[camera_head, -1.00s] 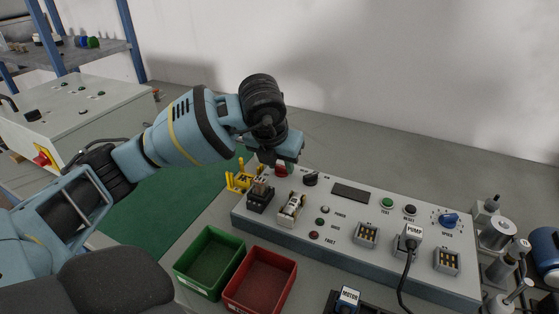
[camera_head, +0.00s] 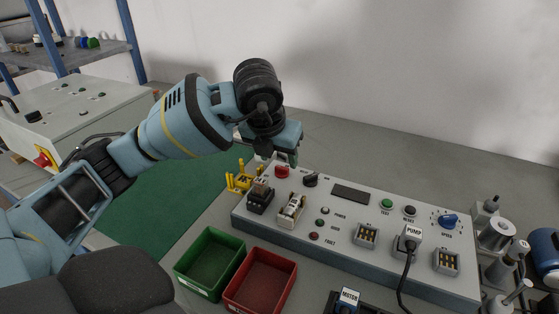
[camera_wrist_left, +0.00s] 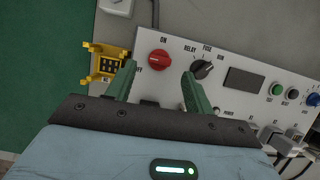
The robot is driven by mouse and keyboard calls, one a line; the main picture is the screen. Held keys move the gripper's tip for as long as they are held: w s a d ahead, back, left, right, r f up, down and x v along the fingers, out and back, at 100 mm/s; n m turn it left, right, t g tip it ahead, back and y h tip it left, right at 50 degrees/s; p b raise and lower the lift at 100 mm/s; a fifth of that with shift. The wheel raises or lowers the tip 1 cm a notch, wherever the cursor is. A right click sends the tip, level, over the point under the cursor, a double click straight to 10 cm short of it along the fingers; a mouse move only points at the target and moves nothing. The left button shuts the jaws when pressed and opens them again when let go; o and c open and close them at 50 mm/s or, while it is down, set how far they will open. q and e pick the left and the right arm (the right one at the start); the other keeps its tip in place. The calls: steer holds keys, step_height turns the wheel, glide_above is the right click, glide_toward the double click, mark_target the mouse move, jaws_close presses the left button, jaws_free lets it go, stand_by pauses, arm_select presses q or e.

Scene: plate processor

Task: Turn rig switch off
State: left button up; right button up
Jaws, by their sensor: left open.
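The rig switch is a red rotary knob (camera_head: 282,171) at the left end of the grey control panel (camera_head: 340,236). In the left wrist view the red knob (camera_wrist_left: 159,59) has ON printed above it and a partly hidden OFF at its lower left. Its pale mark points to the left. My left gripper (camera_wrist_left: 156,76) is open, its two green fingers spread on either side below the knob in that view, with nothing between them. In the head view the left gripper (camera_head: 289,158) hangs just above the panel's back edge beside the knob. My right gripper is not seen.
A black selector knob (camera_head: 311,180) sits right of the red one. A yellow bracket (camera_head: 240,181) stands left of the panel. A green bin (camera_head: 190,284) and a red bin (camera_head: 231,300) stand in front. The PUMP plug (camera_head: 412,233) is in a panel socket.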

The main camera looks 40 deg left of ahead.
arm_select(q)
steer(key=v, duration=0.4)
steer(key=shift+s+r, duration=0.1)
steer(key=shift+r, duration=0.15)
